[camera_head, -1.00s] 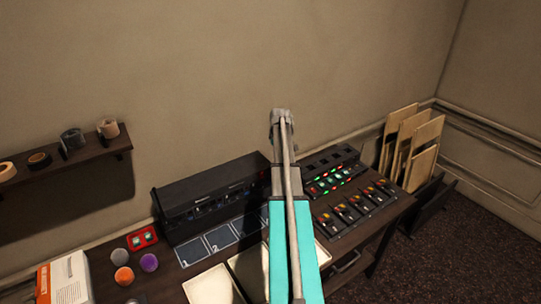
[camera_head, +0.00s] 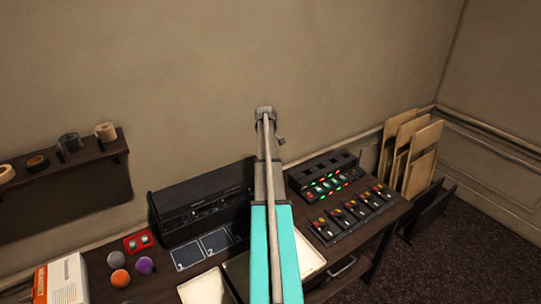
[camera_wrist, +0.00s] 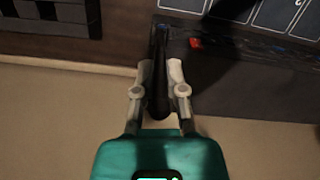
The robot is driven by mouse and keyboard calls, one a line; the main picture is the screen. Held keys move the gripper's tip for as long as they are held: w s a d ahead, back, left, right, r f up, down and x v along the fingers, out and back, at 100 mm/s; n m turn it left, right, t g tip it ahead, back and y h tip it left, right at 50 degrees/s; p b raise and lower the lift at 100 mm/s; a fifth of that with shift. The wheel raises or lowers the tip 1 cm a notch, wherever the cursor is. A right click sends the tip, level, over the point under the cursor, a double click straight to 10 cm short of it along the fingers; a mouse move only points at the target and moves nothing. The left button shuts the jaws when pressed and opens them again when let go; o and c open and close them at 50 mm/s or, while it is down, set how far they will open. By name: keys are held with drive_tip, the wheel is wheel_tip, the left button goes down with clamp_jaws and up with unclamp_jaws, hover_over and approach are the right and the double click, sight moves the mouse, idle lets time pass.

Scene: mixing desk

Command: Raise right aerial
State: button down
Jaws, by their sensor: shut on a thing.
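In the wrist view my gripper (camera_wrist: 160,68) is shut on a dark, slim bar, the aerial (camera_wrist: 158,98), with a pale finger on each side of it. The aerial stands beside the end of the long black radio box (camera_wrist: 255,85). I cannot tell how far it is tilted. In the head view the radio box (camera_head: 192,198) stands at the back of the desk, against the wall. My arm crosses its right end there and hides the aerial and most of my gripper.
Right of my arm are a unit with green and red lights (camera_head: 325,180) and a row of switches (camera_head: 350,213). White trays (camera_head: 205,288) and numbered dark pads (camera_head: 187,256) lie in front. A shelf (camera_head: 75,165) hangs at left. Boards (camera_head: 420,155) lean at right.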

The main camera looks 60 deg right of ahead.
drive_tip(key=c, duration=0.7)
unclamp_jaws()
